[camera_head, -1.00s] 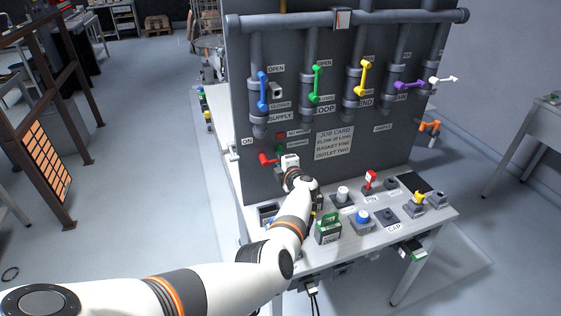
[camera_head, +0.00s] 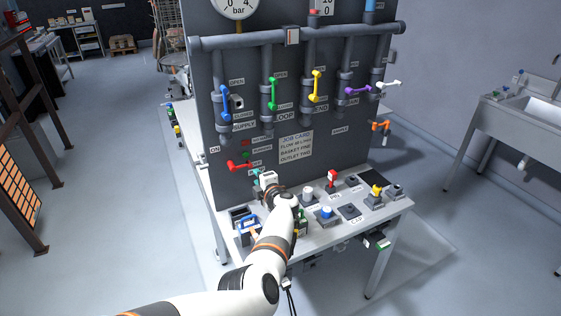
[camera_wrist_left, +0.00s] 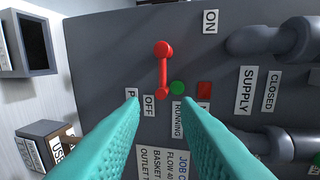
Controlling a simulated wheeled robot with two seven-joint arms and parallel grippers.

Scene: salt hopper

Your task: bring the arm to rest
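My left arm reaches in from the bottom of the head view to the front of the grey panel (camera_head: 310,180). Its left gripper (camera_wrist_left: 160,102) shows two teal fingers, spread apart with nothing between them. In the head view the left gripper (camera_head: 256,173) is just right of and below the red lever (camera_head: 240,166), mostly hidden by my wrist. In the left wrist view the red lever (camera_wrist_left: 163,68) stands beyond the fingertips, apart from them, beside the OFF label (camera_wrist_left: 149,106). My right gripper is in neither view.
Blue (camera_head: 226,103), green (camera_head: 273,93), yellow (camera_head: 316,86), purple (camera_head: 358,90) and white (camera_head: 388,84) valve handles stick out of the panel. The bench (camera_head: 345,233) below holds several small parts. A sink table (camera_head: 520,125) stands right; open floor lies between.

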